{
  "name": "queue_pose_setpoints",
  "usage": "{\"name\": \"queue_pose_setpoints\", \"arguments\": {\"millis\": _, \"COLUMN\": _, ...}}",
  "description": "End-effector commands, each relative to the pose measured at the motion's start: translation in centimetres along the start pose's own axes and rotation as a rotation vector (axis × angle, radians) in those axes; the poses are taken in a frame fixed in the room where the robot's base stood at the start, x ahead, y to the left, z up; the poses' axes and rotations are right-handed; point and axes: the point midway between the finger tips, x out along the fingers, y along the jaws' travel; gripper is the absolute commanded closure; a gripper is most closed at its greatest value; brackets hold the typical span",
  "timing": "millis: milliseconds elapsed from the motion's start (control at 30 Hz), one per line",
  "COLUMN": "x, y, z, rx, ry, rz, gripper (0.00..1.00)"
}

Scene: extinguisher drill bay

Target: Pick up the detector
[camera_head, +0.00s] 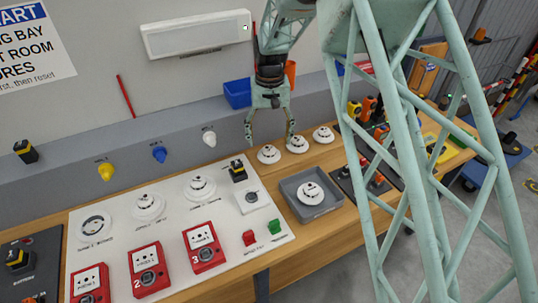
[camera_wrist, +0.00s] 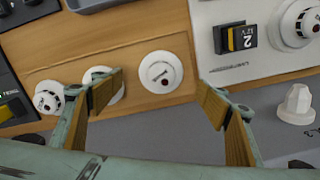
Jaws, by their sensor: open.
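Three white round detectors stand in a row on the wooden bench: a left one (camera_head: 268,154), a middle one (camera_head: 297,145) and a right one (camera_head: 323,136). Another detector (camera_head: 311,193) sits in a grey tray (camera_head: 290,202). My gripper (camera_head: 270,146) is open and empty, pointing down above the left end of the row. In the wrist view, the nearest detector (camera_wrist: 161,72) lies between and slightly beyond the open fingertips (camera_wrist: 158,94). The middle detector (camera_wrist: 103,85) is partly covered by one finger. The row's far one (camera_wrist: 48,98) also shows there.
A white board (camera_head: 120,248) with mounted detectors (camera_head: 199,187) and red call points (camera_head: 203,247) fills the bench to the left. A grey ledge with coloured knobs (camera_head: 209,136) runs behind. A blue bin (camera_head: 237,93) is at the wall. Tools (camera_head: 372,180) stand to the right.

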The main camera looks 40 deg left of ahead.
Motion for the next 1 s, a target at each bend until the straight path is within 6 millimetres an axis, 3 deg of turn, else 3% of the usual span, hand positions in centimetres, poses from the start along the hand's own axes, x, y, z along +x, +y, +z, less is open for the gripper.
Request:
{"name": "queue_pose_setpoints", "arguments": {"millis": 200, "x": 1.4, "y": 0.0, "z": 0.0, "rx": 0.000, "ry": 0.000, "rz": 0.000, "gripper": 0.32}}
{"name": "queue_pose_setpoints", "arguments": {"millis": 667, "x": 1.7, "y": 0.0, "z": 0.0, "rx": 0.000, "ry": 0.000, "rz": 0.000, "gripper": 0.32}}
{"name": "queue_pose_setpoints", "arguments": {"millis": 1000, "x": 4.6, "y": -0.2, "z": 0.0, "rx": 0.000, "ry": -0.001, "rz": 0.000, "gripper": 0.32}}
